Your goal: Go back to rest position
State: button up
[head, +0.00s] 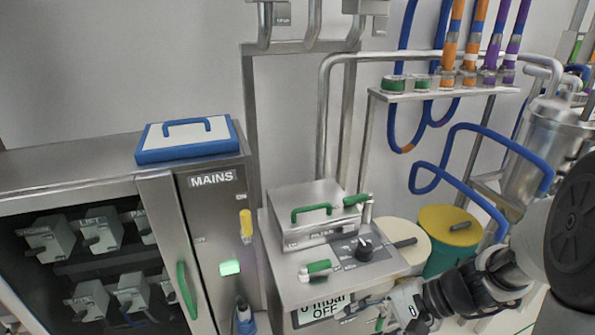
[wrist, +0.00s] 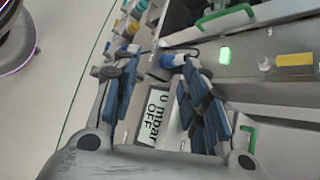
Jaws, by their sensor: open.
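My gripper (wrist: 158,92) is in the wrist view with its two blue-padded fingers apart and nothing between them. Beyond the fingers is the front of a steel unit with a sign reading "0 mbar OFF" (wrist: 154,118). In the head view my arm comes in from the lower right, and the gripper end (head: 372,308) is low in front of that steel unit (head: 290,270), partly cut off by the bottom edge. The sign also shows in the head view (head: 322,309), just left of the gripper.
A steel cabinet marked MAINS (head: 211,179) stands at the left, with a blue-rimmed lid (head: 188,148) on top. Yellow-topped green bin (head: 450,225), hoses and pipes (head: 335,110) crowd the right side.

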jog(key=s+d+r+n+t+h, duration=0.2)
jog(key=s+r+n+t+h, duration=0.1)
jog(key=s+r+n+h, duration=0.6)
jog(key=s+r+n, duration=0.1)
jog(key=s+r, duration=0.1)
jog(key=s, duration=0.2)
jog(key=shift+d+r+n+h, duration=0.25)
jog(key=shift+r+n+h, duration=0.15)
